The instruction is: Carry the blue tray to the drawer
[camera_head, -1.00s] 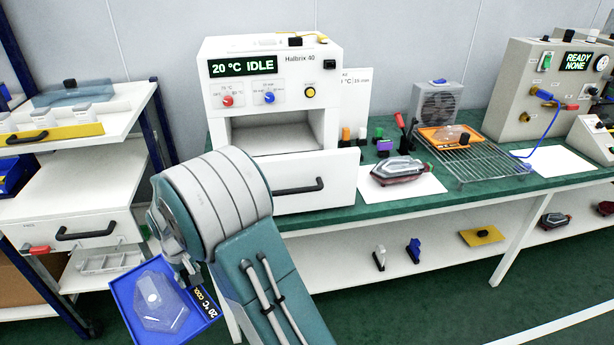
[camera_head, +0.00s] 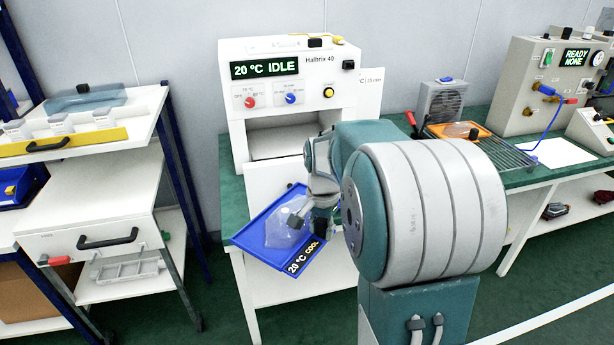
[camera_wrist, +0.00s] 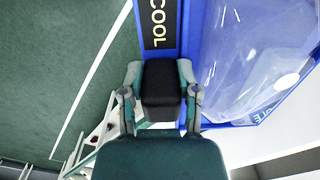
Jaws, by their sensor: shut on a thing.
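The blue tray (camera_head: 262,222) hangs tilted in the air in front of the white cabinet in the head view. It carries a clear lens-shaped piece (camera_head: 285,228) and a "20 °C COOL" label. My gripper (camera_head: 322,222) is shut at the tray's near right edge. In the wrist view my gripper (camera_wrist: 160,85) is shut on the tray's black grip block, beside the tray's blue rim (camera_wrist: 195,30). The white drawer front (camera_head: 262,180) below the cabinet's opening is partly hidden by the tray and my arm. Its handle is hidden.
The white cabinet (camera_head: 237,110) reads "20 °C IDLE" above an open cavity (camera_head: 280,142). A shelf unit (camera_head: 60,215) with another handled drawer stands left. The wire rack (camera_head: 505,152) and orange tray (camera_head: 462,131) are right. Floor between shelf and bench is clear.

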